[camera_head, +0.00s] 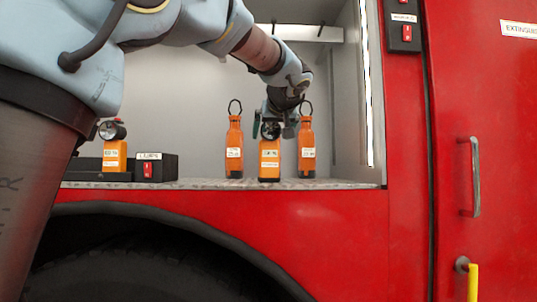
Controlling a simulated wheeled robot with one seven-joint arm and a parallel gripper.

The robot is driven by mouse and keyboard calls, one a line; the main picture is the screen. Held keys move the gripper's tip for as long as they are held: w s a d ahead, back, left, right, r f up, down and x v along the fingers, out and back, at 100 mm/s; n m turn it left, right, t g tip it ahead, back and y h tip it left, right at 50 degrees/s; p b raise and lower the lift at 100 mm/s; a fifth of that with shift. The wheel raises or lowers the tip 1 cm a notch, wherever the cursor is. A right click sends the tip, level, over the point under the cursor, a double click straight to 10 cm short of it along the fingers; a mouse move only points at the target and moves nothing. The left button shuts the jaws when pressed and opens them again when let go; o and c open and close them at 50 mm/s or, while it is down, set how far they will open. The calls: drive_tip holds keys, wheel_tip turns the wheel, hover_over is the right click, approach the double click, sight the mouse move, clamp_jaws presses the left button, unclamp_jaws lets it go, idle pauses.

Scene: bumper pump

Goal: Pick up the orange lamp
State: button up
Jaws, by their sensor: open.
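An orange lamp (269,160) stands upright on the compartment floor, with a dark round head on top and a white label on its body. My gripper (272,127) is at the lamp's head, pointing down. Its fingers are open, one to each side of the head; I cannot tell whether they touch it. The fingers partly hide the top of the lamp. A second orange lamp (114,156) with a dark round head stands at the left.
Two slim orange bottles with ring tops stand behind, one left (234,150) and one right (307,147) of the lamp. A black box (158,167) sits by the left lamp. The compartment's right wall (362,90) and red truck side (320,235) bound the space.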

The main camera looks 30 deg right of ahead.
sight(270, 143)
drive_tip(key=shift+f+p+x, duration=0.15)
drive_tip(key=shift+p+x, duration=0.65)
drive_tip(key=shift+x, duration=0.95)
drive_tip(key=shift+f+p+x, duration=0.15)
drive_tip(key=shift+p+x, duration=0.65)
drive_tip(key=shift+x, duration=1)
drive_tip(key=shift+s, duration=0.15)
drive_tip(key=shift+c, duration=0.2)
clamp_jaws()
